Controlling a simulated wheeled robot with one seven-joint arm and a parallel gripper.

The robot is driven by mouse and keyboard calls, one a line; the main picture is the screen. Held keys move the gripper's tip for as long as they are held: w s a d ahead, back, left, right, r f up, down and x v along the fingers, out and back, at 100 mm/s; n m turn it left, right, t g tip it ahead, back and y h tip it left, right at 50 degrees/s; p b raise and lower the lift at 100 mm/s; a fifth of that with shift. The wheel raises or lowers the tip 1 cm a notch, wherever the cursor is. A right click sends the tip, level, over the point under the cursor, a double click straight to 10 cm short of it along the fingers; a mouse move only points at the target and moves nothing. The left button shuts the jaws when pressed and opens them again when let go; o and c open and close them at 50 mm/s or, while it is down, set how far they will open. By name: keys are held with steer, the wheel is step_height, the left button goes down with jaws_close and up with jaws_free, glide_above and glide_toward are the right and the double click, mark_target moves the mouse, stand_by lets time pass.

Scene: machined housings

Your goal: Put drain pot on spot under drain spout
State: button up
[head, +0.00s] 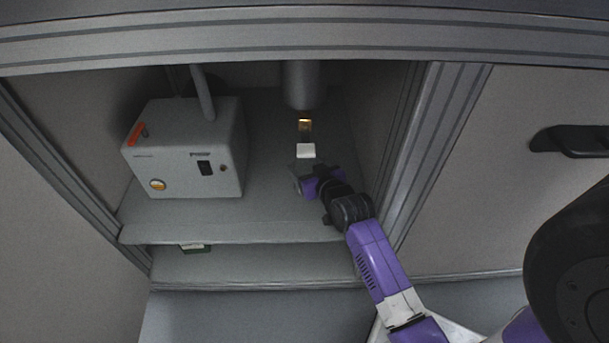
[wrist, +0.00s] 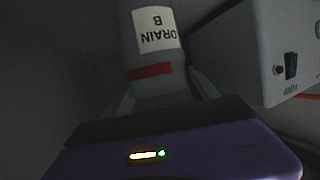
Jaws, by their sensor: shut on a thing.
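My gripper (head: 302,173) reaches into the cabinet bay, just in front of and below the brass drain spout (head: 305,127). The spout hangs under a thick grey pipe (head: 304,84). In the wrist view my gripper (wrist: 163,100) is shut on the drain pot (wrist: 158,86), a grey round body with a red band and an upside-down white "DRAIN B" label. In the head view a small white patch (head: 306,150) shows between gripper and spout; I cannot tell whether it belongs to the pot. The pot's base and the spot under the spout cannot be made out.
A grey box (head: 187,150) with a switch and an orange handle stands at the left of the bay, and it also shows in the wrist view (wrist: 245,50). A thin pipe (head: 203,93) rises from it. A cabinet post (head: 425,140) stands close right of my arm. Shelf space between box and gripper is clear.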

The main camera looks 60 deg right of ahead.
mark_target(301, 168)
steer(key=shift+w+d, duration=0.5)
steer(key=shift+w, duration=0.15)
steer(key=shift+f+b, duration=1.1)
steer(key=shift+f, duration=0.65)
steer(key=shift+f, duration=0.1)
steer(key=o, duration=1.9)
steer(key=shift+c, duration=0.2)
